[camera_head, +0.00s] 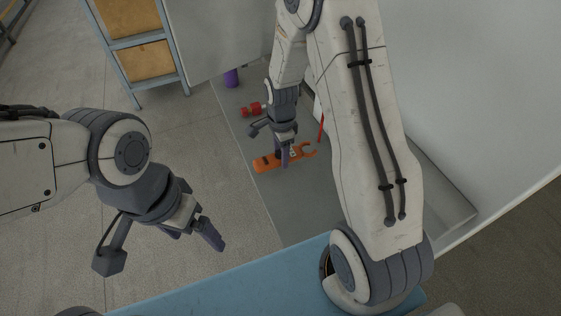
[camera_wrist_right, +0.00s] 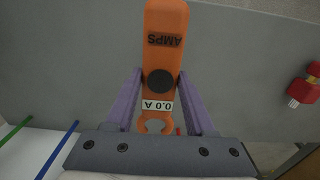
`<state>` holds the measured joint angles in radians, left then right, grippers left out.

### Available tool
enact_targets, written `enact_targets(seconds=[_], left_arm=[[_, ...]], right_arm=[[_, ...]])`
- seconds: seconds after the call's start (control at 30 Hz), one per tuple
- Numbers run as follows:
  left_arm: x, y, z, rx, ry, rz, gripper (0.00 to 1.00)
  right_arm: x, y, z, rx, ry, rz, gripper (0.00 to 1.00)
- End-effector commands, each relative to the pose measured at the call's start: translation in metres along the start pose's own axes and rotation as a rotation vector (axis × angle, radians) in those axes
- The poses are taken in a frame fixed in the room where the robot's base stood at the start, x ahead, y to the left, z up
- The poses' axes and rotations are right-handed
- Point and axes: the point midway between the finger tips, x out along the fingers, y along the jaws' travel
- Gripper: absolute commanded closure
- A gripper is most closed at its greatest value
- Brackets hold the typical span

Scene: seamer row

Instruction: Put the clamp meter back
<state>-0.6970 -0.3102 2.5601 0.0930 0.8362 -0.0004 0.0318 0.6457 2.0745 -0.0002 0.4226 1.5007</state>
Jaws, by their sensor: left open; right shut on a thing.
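The orange clamp meter (camera_head: 267,162) is at the grey shelf surface in the head view, with its open hook end to the right. In the right wrist view the clamp meter (camera_wrist_right: 164,60) shows "AMPS", a dark round dial and a "0.0 A" display. My right gripper (camera_head: 285,160) is shut on the meter, with one finger on each side of it (camera_wrist_right: 160,95). I cannot tell whether the meter touches the surface below. My left gripper (camera_head: 198,233) is open and empty over the floor at the left.
The grey surface (camera_head: 283,208) has free room in front of the meter. A red object (camera_head: 251,109) and a purple cylinder (camera_head: 231,78) stand farther back; the red object also shows in the right wrist view (camera_wrist_right: 310,86). A blue-framed rack (camera_head: 145,40) stands behind.

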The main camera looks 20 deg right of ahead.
Motion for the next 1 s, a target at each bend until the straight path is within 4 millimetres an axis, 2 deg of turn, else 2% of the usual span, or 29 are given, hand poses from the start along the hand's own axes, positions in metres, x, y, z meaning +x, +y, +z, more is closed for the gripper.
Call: enact_targets(seconds=[0.33,0.77,0.8,0.83,0.87,1.0], left_arm=[[-0.007,0.001,0.0,0.0,0.0,0.0,0.11],[-0.003,0.0,0.0,0.0,0.0,0.0,0.11],[-0.004,0.0,0.0,0.0,0.0,0.0,0.11],[-0.004,0.0,0.0,0.0,0.0,0.0,0.11],[-0.004,0.0,0.0,0.0,0.0,0.0,0.11],[-0.004,0.0,0.0,0.0,0.0,0.0,0.11]], right_arm=[[0.042,0.001,-0.002,0.003,0.0,0.0,1.0],[0.05,0.0,-0.002,0.004,0.0,-0.002,1.0],[0.049,0.0,-0.002,0.004,0.0,-0.002,0.3],[0.048,0.001,-0.002,0.004,0.0,-0.001,0.19],[0.048,0.001,-0.002,0.004,0.0,-0.001,0.16],[0.048,0.001,-0.002,0.004,0.0,-0.001,0.16]])
